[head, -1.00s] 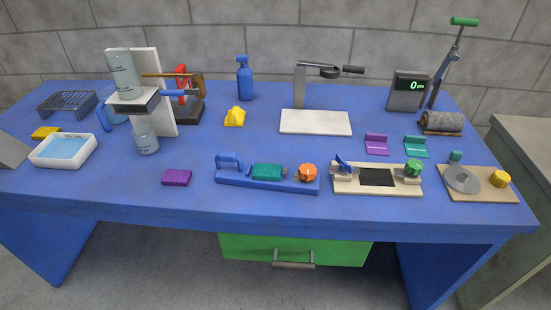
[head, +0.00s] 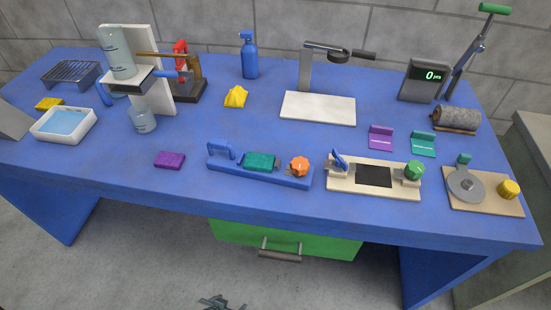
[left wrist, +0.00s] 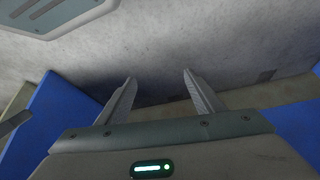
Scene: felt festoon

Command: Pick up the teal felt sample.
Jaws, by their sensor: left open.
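The teal felt sample (head: 260,161) is a small textured block. It sits on a blue fixture (head: 226,172) near the table's front edge, between the fixture's raised blue handle (head: 221,150) and an orange knob (head: 299,167). My left gripper (head: 220,301) just enters at the bottom of the head view, in front of and below the table edge, well apart from the sample. In the left wrist view its two fingers (left wrist: 158,95) are spread with nothing between them; the sample does not show there. My right gripper is not in view.
A purple block (head: 169,160) lies left of the fixture. A beige board with a green knob (head: 414,169) stands close on its right. A white basin (head: 63,125) and a stand with beakers (head: 143,120) are further left. A green drawer (head: 235,236) hangs below the tabletop.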

